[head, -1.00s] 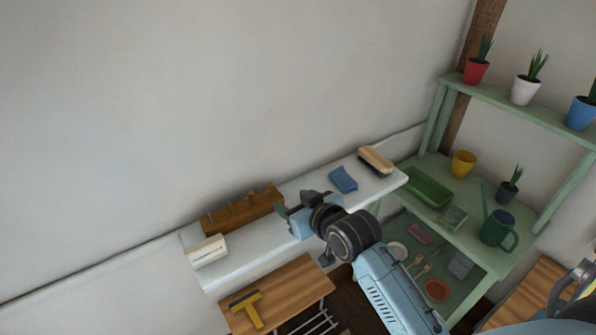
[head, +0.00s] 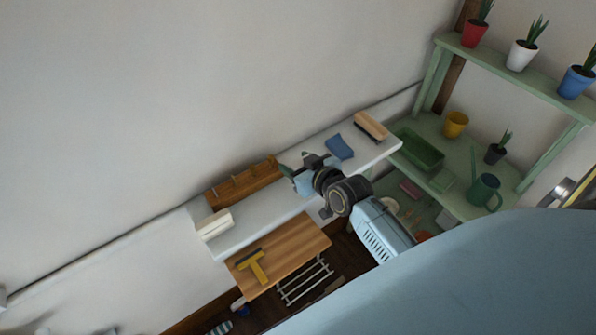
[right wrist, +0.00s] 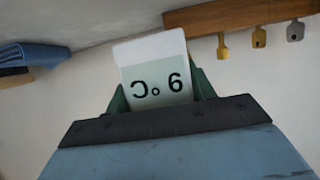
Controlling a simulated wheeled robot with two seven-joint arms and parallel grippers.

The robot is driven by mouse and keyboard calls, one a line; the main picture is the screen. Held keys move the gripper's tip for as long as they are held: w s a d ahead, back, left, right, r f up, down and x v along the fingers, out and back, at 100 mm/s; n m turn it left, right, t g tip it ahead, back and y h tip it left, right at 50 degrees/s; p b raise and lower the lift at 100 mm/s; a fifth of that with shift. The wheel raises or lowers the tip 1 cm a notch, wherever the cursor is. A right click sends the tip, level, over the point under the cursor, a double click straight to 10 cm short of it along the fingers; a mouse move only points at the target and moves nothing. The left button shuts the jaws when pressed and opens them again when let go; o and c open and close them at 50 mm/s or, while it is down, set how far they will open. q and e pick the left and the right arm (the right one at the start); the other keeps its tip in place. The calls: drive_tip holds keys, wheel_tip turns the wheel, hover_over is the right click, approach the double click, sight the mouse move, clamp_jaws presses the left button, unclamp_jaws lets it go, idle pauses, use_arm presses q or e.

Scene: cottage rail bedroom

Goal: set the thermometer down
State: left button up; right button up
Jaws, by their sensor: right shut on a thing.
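The thermometer shows in the right wrist view as a white and pale plate (right wrist: 155,68) with dark characters that look like an upside-down "9 °C". My right gripper (right wrist: 160,95) is shut on it, with green fingertips at both sides of its lower part. In the head view my right gripper (head: 292,176) is over the white wall shelf (head: 262,217), near the right end of the wooden key rack. The thermometer cannot be made out there. I cannot tell whether it touches the shelf. My left gripper is not in view.
The key rack (head: 243,183) stands along the wall, with a white block (head: 214,225) at the shelf's left end. A blue cloth (head: 339,147) and a brush (head: 370,126) lie to the right. A wooden surface below holds a yellow tool (head: 256,270). Green shelving (head: 462,160) stands right.

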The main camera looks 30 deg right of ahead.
drive_tip(key=shift+f, duration=1.55)
drive_tip(key=shift+f, duration=0.15)
drive_tip(key=o, duration=1)
drive_tip(key=shift+s+r, duration=0.1)
drive_tip(key=shift+r, duration=0.1)
drive_tip(key=v, duration=1.1)
drive_tip(key=shift+s+d+r+p, duration=0.1)
drive_tip(key=shift+s+r+p, duration=0.1)
drive_tip(key=shift+s+p, duration=0.15)
